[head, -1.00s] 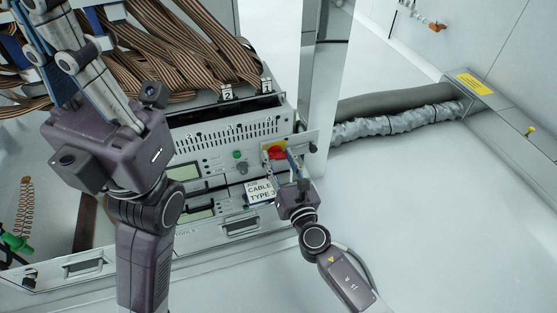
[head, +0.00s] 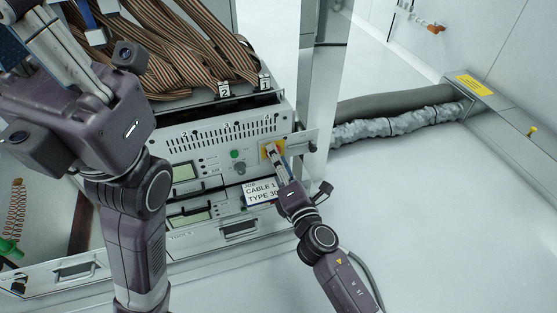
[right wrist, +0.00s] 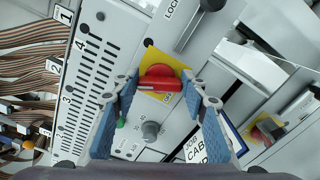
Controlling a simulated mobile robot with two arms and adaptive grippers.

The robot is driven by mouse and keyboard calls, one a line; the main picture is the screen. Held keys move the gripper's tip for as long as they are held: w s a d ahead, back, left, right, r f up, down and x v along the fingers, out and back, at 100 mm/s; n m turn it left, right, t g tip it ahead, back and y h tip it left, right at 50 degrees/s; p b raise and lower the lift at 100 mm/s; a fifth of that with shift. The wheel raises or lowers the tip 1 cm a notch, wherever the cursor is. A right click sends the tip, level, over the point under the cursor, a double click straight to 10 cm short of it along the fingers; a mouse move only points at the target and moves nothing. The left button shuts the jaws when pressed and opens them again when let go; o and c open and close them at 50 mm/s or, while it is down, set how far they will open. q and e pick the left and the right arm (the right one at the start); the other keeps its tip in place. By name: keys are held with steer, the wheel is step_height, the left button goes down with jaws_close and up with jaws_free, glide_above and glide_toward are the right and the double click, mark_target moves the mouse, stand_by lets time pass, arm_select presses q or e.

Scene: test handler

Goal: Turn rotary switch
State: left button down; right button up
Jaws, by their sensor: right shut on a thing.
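The rotary switch is a red knob (right wrist: 160,77) on a yellow plate (right wrist: 176,60), on the light panel of the equipment rack. In the head view the yellow plate (head: 264,151) shows at the panel's right end, and the knob is mostly covered by my gripper. My right gripper (head: 272,151) reaches up to it from below right. In the right wrist view its two blue-padded fingers (right wrist: 160,82) are on either side of the knob, shut on it. My left gripper (head: 55,22) is at the top left, away from the switch; its fingertips are not clear.
A green button (head: 234,154) and a grey knob (head: 239,168) sit left of the switch. A "CABLE" label card (head: 261,191) is below it. Striped ribbon cables (head: 185,60) hang above the panel.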

steer(key=m, duration=0.5)
steer(key=shift+f, duration=0.15)
stand_by(0.4)
steer(key=o, duration=1.2)
steer(key=shift+c, duration=0.2)
steer(key=shift+s+d, duration=0.1)
